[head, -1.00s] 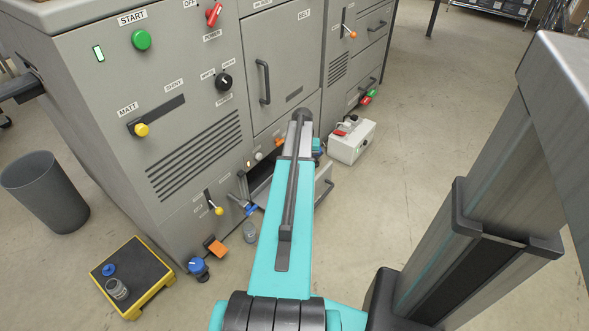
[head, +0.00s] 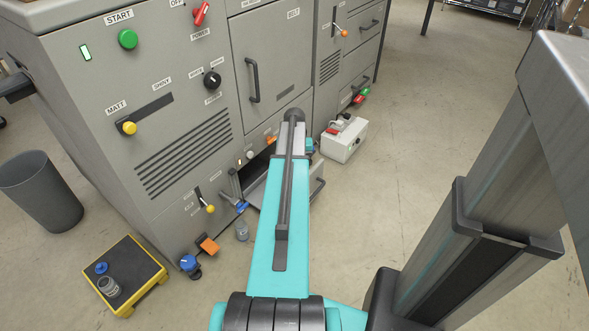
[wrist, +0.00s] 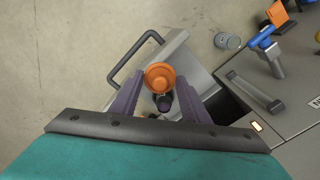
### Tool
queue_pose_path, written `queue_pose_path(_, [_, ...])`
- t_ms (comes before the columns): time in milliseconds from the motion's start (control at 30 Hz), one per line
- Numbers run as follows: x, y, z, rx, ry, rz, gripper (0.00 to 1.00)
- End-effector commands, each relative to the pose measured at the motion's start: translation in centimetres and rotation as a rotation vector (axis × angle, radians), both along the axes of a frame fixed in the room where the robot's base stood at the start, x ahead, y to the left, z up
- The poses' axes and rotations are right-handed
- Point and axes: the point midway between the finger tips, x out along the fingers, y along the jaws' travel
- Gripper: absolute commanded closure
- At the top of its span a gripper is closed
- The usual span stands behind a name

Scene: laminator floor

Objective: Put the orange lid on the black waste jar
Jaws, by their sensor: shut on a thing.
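In the wrist view my gripper (wrist: 161,90) has its two purple fingers closed around the orange lid (wrist: 159,76), which shows as a round orange cup shape between the fingertips. A dark round thing (wrist: 163,103) shows just below the lid in the picture, between the fingers; I cannot tell whether it is the black waste jar. A smaller orange bit lies lower between the fingers, partly hidden. The lid is over or near the open grey drawer (wrist: 178,48). In the head view my arm hides the lid and most of the gripper.
The grey machine (head: 190,150) stands close on the left in the head view. A small clear jar (head: 242,231) stands on the floor near the drawer. A yellow-edged step (head: 155,280) holds another jar (head: 109,287).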

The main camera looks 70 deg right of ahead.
Motion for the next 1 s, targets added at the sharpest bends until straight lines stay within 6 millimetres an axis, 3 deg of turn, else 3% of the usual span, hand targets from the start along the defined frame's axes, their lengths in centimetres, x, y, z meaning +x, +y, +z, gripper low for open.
queue_pose_path(333, [3.2, 5.6, 2.7, -0.001, 0.000, 0.136, 0.79])
queue_pose_path(1000, [14.4, 23.5, 11.5, -0.002, -0.001, 0.605, 0.79])
